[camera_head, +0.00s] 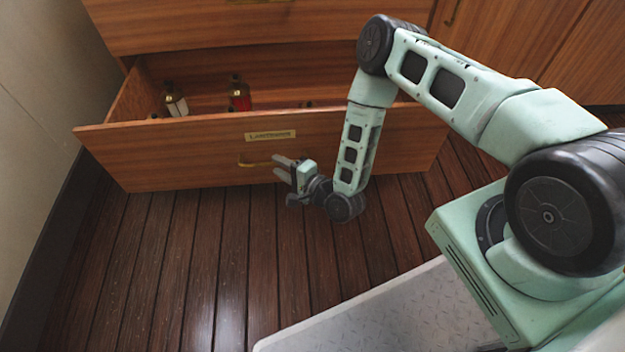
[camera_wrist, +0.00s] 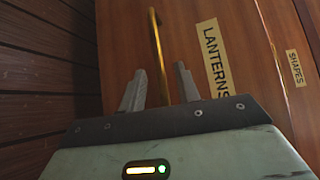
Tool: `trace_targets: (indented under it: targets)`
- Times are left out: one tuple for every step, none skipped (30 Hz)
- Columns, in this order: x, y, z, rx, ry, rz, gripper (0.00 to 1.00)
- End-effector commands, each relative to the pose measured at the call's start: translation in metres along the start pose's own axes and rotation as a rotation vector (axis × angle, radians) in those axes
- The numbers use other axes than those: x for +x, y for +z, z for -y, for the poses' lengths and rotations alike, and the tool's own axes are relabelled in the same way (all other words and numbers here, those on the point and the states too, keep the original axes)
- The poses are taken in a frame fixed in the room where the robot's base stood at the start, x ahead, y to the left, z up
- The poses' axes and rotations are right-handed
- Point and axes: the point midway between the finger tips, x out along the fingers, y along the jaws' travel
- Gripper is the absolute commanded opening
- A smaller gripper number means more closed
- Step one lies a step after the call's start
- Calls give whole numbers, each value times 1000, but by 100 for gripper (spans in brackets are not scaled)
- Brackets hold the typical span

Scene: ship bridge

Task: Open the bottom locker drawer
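The bottom locker drawer (camera_head: 200,160) is wooden and stands pulled out in the head view, with its inside showing. Its front has a yellow label (camera_head: 270,135), which reads LANTERNS in the wrist view (camera_wrist: 213,60). A thin brass handle (camera_head: 252,164) sits below the label; it also shows in the wrist view (camera_wrist: 155,40). My gripper (camera_head: 279,167) is at the right end of the handle. In the wrist view my gripper's fingers (camera_wrist: 160,72) are apart, with the handle's near end between them and a gap on each side. No contact is visible.
Bottles (camera_head: 174,100) (camera_head: 239,95) stand inside the drawer. A pale wall (camera_head: 45,110) is at left. The dark plank floor (camera_head: 200,260) in front is clear.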

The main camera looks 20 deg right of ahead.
Motion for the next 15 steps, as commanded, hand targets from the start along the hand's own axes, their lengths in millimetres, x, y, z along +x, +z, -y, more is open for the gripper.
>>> trace_targets:
  targets:
    - [-13, 0, 3, 3, 5, -2, 32]
    - [-20, 0, 3, 2, 5, -1, 32]
    - [-30, 0, 3, 2, 6, -3, 32]
    - [-37, 0, 4, 4, 5, -3, 32]
    - [-44, 0, 3, 3, 5, -2, 32]
    - [-54, 0, 3, 2, 5, -2, 32]
    - [-61, 0, 3, 3, 6, -2, 32]
    - [-68, 0, 3, 3, 5, -3, 32]
    - [-77, 0, 3, 3, 5, -2, 32]
    - [-84, 0, 3, 2, 5, -3, 32]
    - [-91, 1, 3, 3, 6, -2, 32]
    - [-99, 0, 3, 3, 4, -3, 32]
    - [-105, 0, 2, 2, 4, -3, 32]
    - [-111, 0, 2, 2, 4, -2, 32]
    - [-118, 0, 2, 3, 4, -3, 32]
